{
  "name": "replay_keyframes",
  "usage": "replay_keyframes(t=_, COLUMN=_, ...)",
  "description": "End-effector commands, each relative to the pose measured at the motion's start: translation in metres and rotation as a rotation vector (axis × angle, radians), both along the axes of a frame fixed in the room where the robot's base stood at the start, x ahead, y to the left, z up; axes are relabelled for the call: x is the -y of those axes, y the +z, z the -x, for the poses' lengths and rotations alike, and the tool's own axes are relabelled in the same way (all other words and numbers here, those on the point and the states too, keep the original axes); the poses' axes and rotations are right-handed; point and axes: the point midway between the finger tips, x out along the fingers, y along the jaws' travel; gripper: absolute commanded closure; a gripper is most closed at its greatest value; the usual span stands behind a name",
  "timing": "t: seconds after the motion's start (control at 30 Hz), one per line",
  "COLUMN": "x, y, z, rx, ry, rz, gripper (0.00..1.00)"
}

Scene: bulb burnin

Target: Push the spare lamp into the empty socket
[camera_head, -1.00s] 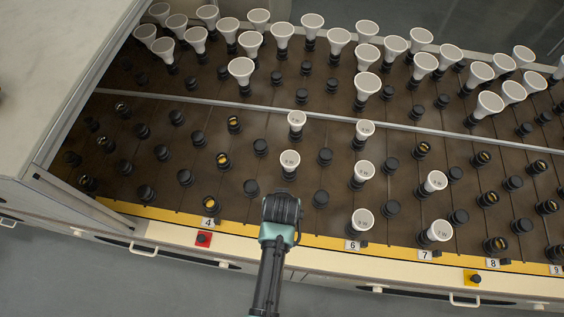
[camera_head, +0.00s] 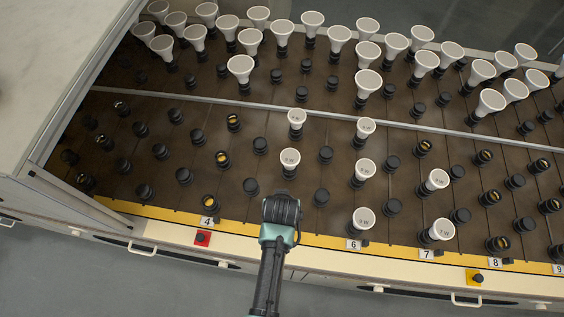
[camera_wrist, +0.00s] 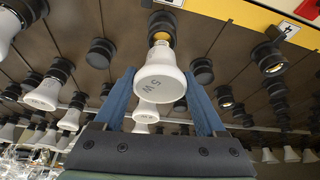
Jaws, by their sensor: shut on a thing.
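The spare lamp (camera_wrist: 162,78) is a white reflector bulb marked "5 W" on its face. In the wrist view my gripper (camera_wrist: 160,86) has its two blue fingers on either side of the lamp, shut on it. The lamp's narrow neck points at a dark socket with a yellow inside (camera_wrist: 162,26). Neck and socket overlap in this view, so I cannot tell how deep the neck sits. In the head view my gripper (camera_head: 282,210) is over the front row between labels 4 and 6, hiding the lamp and that socket.
Lit-yellow open sockets (camera_head: 209,202) and black-capped sockets (camera_head: 251,186) fill the rack around my gripper. White lamps stand close by, one just behind (camera_head: 289,162) and one to the right (camera_head: 362,220).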

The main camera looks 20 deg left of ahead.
Motion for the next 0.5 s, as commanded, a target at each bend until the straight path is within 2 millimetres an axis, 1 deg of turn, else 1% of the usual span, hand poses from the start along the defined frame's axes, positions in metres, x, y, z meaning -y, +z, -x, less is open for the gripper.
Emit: replay_keyframes(t=0.5, x=0.0, y=-0.017, z=-0.001, rx=0.002, ry=0.0, rz=-0.001, gripper=0.83)
